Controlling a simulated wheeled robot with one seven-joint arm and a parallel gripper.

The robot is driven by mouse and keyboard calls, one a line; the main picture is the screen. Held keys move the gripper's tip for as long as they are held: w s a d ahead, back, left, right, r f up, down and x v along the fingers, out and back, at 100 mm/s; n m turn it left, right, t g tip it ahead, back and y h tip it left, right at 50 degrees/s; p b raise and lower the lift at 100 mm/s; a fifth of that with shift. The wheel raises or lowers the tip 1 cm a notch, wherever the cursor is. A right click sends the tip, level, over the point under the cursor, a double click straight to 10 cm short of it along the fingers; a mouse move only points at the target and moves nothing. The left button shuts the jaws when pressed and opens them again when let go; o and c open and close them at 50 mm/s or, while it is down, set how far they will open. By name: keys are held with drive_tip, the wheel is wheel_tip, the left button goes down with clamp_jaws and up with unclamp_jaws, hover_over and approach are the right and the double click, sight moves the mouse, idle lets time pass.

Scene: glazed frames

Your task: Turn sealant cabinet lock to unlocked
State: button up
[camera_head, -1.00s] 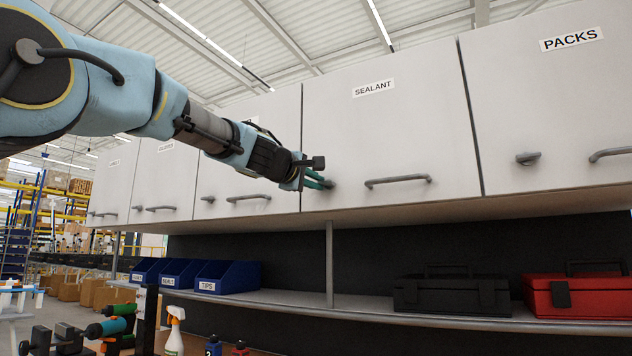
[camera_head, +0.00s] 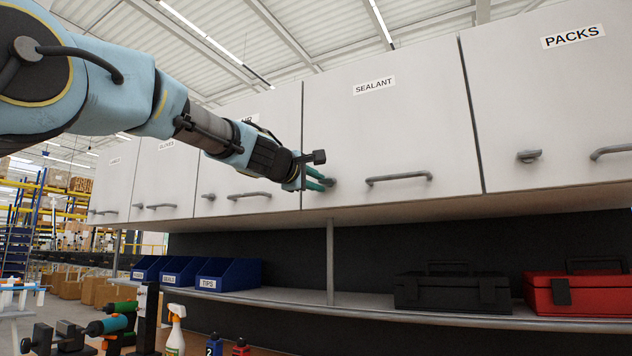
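The sealant cabinet (camera_head: 400,130) is a white door with a "SEALANT" label (camera_head: 374,86) and a grey bar handle (camera_head: 398,178) along its lower edge. Its small grey lock knob (camera_head: 329,182) sits at the lower left of the door, partly hidden by my gripper. My gripper (camera_head: 319,180), with green fingers, reaches in from the left and its fingertips are at the knob. The fingers show one above the other with a narrow gap. I cannot tell whether they press on the knob, nor which way the knob points.
Neighbouring cabinets have similar knobs, such as the packs cabinet knob (camera_head: 529,156). Below, a shelf (camera_head: 350,301) carries blue bins (camera_head: 228,275), a black case (camera_head: 452,290) and a red case (camera_head: 577,294). A spray bottle (camera_head: 176,330) stands lower left.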

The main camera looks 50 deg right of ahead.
drive_tip(key=shift+o, duration=1.3)
drive_tip(key=shift+s+r, duration=0.1)
drive_tip(key=b+v, duration=0.4)
drive_tip(key=v, duration=0.6)
drive_tip(key=shift+a+b, duration=0.35)
drive_tip(key=shift+b, duration=0.05)
